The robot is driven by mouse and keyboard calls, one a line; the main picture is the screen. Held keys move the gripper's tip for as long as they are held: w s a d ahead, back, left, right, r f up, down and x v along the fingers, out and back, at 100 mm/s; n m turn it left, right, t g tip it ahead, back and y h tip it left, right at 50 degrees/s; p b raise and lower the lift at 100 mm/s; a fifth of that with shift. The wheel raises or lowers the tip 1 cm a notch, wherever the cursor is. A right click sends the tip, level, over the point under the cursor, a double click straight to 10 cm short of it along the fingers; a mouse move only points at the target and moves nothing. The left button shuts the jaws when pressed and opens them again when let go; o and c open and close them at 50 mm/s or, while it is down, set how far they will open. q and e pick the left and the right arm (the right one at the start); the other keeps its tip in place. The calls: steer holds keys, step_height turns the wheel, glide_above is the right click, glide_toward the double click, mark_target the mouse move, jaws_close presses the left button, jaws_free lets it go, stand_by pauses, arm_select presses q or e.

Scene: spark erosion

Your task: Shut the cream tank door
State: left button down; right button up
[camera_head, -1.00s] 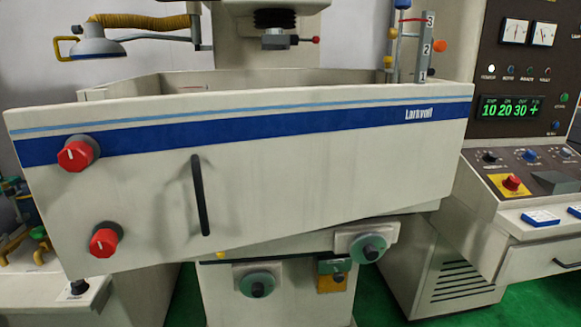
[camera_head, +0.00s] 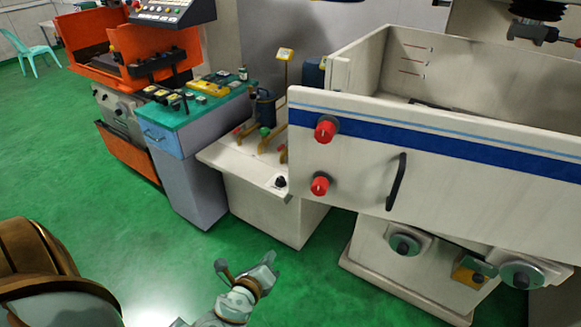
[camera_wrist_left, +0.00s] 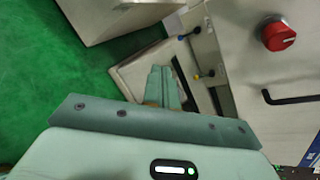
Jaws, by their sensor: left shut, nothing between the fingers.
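The cream tank door (camera_head: 480,205) has a blue stripe, two red knobs (camera_head: 326,129) and a black bar handle (camera_head: 397,181). It stands ajar, its left end swung out from the cream tank (camera_head: 360,75), whose inside shows above it. My left gripper (camera_head: 268,264) is low in the head view, left of and below the door, apart from it. In the left wrist view its fingers (camera_wrist_left: 163,87) are shut and empty. The door (camera_wrist_left: 262,75) shows there at right with a red knob and the handle (camera_wrist_left: 290,97). My right gripper is not in view.
A cream cabinet (camera_head: 262,205) with levers on top stands just left of the door. A grey-blue cabinet (camera_head: 195,170) and an orange machine (camera_head: 125,150) stand farther left. Green floor (camera_head: 110,215) is free in front. Handwheels (camera_head: 404,244) sit below the door.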

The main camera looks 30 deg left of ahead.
arm_select(q)
step_height(320, 180, up, 12)
steer(key=w+m+t, duration=0.3)
steer(key=m+t, duration=0.1)
steer(key=m, duration=0.5)
glide_toward(296, 179)
steer(key=shift+y, duration=0.4)
steer(key=x, duration=0.7)
steer(key=shift+d+f, duration=0.1)
steer(key=shift+d, duration=0.2)
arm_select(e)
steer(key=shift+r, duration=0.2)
